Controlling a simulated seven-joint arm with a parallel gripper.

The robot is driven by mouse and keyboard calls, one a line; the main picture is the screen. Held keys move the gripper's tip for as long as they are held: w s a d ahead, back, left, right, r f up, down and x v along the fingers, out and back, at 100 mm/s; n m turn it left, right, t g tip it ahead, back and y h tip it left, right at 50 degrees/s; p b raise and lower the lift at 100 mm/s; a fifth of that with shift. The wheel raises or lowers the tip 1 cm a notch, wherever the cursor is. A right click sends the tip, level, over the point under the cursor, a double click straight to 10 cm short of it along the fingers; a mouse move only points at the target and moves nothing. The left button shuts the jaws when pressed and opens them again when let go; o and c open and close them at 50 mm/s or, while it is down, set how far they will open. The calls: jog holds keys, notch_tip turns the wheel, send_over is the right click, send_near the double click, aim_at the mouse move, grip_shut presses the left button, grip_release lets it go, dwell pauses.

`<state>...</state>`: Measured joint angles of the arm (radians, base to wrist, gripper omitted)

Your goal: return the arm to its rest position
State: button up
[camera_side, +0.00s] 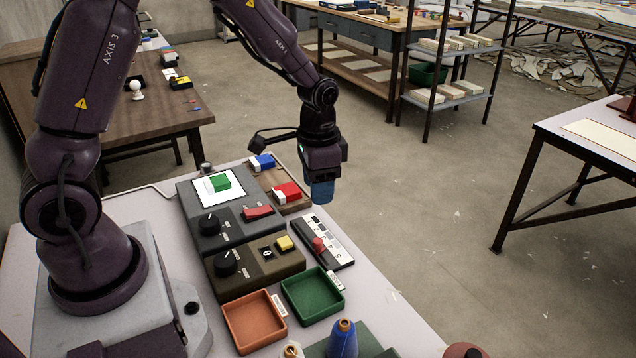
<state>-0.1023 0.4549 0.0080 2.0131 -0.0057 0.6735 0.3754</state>
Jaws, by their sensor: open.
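My gripper (321,180) hangs at the end of my dark purple arm, pointing down over the far right edge of the white work table (140,210). It is open. A dull blue shape shows at its lower end; I cannot tell whether it is part of the gripper or a separate thing. My arm reaches across the top of the picture, from its base at the left. No cloth can be made out on the table.
A green block (219,183) lies on a white square on a grey control box (208,228). Blue-white (262,162) and red-white (287,192) blocks lie in a wooden tray. Orange (254,320) and green (312,295) trays stand in front. A slider panel (322,243) lies right.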

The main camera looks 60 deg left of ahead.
jog(key=s+d+r+n+t, duration=0.3)
jog(key=s+d+r+t, duration=0.1)
jog(key=s+r, duration=1.2)
notch_tip(320, 180, up, 3)
jog(key=shift+s+r+t, duration=0.1)
jog(key=shift+s+t, duration=0.25)
jog(key=shift+t, duration=0.45)
